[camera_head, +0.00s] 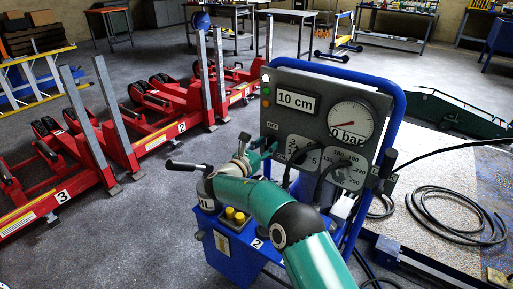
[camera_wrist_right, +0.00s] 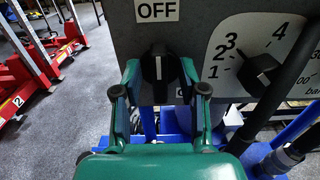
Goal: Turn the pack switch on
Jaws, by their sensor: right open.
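The pack switch (camera_wrist_right: 158,66) is a black knob on the grey panel in the right wrist view. Its pale mark is upright, pointing to the OFF label (camera_wrist_right: 157,11) above it. My right gripper (camera_wrist_right: 160,78) is open, with one green finger on each side of the knob and small gaps showing. In the head view my right gripper (camera_head: 262,148) is at the left side of the panel (camera_head: 330,108), and the switch is mostly hidden there. My left gripper is not in view.
A selector dial (camera_wrist_right: 262,70) numbered 1 to 4 sits right of the switch. A blue tube frame (camera_head: 398,110) borders the panel, with a gauge (camera_head: 350,122) and 10 cm display (camera_head: 296,101). Red jacks (camera_head: 150,125) stand left; a black hose (camera_head: 455,215) lies right.

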